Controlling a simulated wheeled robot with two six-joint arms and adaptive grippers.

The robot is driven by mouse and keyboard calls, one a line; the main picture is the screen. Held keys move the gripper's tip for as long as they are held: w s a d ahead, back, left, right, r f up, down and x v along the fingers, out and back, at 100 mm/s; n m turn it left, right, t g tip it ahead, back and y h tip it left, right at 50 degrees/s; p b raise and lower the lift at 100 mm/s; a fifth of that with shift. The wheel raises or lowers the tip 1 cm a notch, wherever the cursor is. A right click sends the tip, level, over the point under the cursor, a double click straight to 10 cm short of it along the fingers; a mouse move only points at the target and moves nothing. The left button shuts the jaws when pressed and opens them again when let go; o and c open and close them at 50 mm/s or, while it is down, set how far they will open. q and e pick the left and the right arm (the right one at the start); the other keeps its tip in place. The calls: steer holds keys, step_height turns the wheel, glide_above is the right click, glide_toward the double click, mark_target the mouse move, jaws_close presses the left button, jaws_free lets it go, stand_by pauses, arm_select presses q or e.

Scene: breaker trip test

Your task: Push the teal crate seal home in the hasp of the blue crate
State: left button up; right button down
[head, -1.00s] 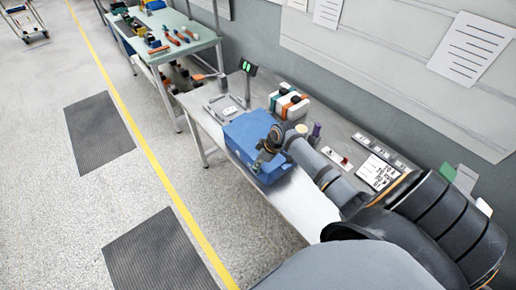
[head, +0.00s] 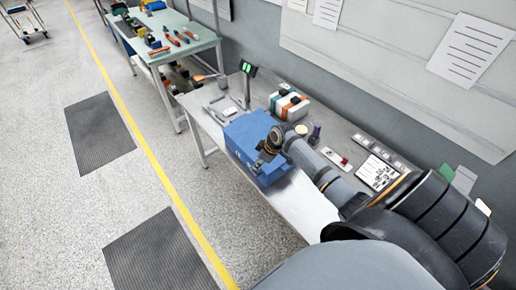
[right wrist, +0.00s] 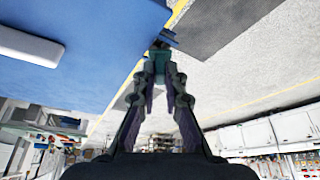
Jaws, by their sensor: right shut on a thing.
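The blue crate (head: 242,132) stands on the grey bench, and my right gripper (head: 262,160) is at its near front side. In the right wrist view the crate (right wrist: 85,60) fills the upper left. There my right gripper (right wrist: 160,80) is shut on the teal crate seal (right wrist: 160,58), held at the fingertips. A dark piece, apparently the hasp (right wrist: 167,36), is at the crate's edge just beyond the seal. The seal's tip is at or against it; I cannot tell how far in it is. My left gripper is not in view.
The bench (head: 305,205) is bare in front of the crate. Behind it are a white box with coloured bands (head: 290,104), a purple item (head: 315,132) and a printed sheet (head: 377,172). A green-topped table (head: 190,30) with tools stands farther back.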

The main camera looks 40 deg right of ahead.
steer(key=shift+w+d, duration=0.1)
steer(key=shift+w, duration=0.05)
steer(key=shift+p, duration=0.55)
stand_by(1.0)
steer(key=shift+f, duration=0.35)
steer(key=shift+r, duration=0.2)
steer(key=shift+r, duration=0.15)
stand_by(0.3)
stand_by(0.4)
